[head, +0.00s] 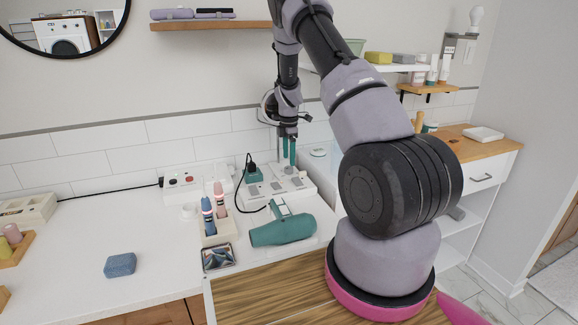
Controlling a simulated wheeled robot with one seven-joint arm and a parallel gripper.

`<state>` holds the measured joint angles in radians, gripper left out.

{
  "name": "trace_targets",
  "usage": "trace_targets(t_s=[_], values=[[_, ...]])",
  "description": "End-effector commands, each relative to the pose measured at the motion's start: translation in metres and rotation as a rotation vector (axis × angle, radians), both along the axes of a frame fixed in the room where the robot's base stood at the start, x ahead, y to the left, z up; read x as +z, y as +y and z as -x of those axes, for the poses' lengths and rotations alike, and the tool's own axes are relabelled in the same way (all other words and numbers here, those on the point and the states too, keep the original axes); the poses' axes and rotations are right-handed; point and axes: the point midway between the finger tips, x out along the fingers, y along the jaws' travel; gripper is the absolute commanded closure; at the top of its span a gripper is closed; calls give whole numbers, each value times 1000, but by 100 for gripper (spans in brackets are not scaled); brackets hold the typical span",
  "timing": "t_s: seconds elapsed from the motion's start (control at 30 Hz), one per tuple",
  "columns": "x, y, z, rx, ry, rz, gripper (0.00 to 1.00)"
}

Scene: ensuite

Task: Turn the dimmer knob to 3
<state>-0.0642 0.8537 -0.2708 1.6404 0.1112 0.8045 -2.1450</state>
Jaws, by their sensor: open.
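My gripper (288,163) hangs at the end of my arm in the head view, pointing down, with two teal fingers slightly apart. It is open and nothing shows between the fingers. The fingertips are over or just in front of the back part of a white control panel (277,205) with several grey parts on its face. I cannot tell whether they touch it. A dimmer knob and its number marks are too small to make out, or hidden by the fingers. A teal plug block (254,175) with a black plug sits at the panel's left.
A white box (183,190) with red parts stands left of the panel. In front are a teal hair dryer (284,230), a holder with blue and pink bottles (215,232) and a dark tray (218,257). A wooden shelf (210,25) is above.

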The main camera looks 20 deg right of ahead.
Motion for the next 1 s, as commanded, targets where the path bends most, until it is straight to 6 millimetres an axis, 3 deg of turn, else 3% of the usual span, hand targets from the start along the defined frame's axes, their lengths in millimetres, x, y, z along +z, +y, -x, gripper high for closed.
trace_targets(t_s=[0.23,0.63,0.8,0.83,1.0], values=[[-35,1,0,0,1,0,26],[-42,0,0,-1,-1,0,26],[-42,0,0,-1,-1,0,91],[-42,0,0,-1,-1,0,100],[-42,0,0,-5,-1,0,100]])
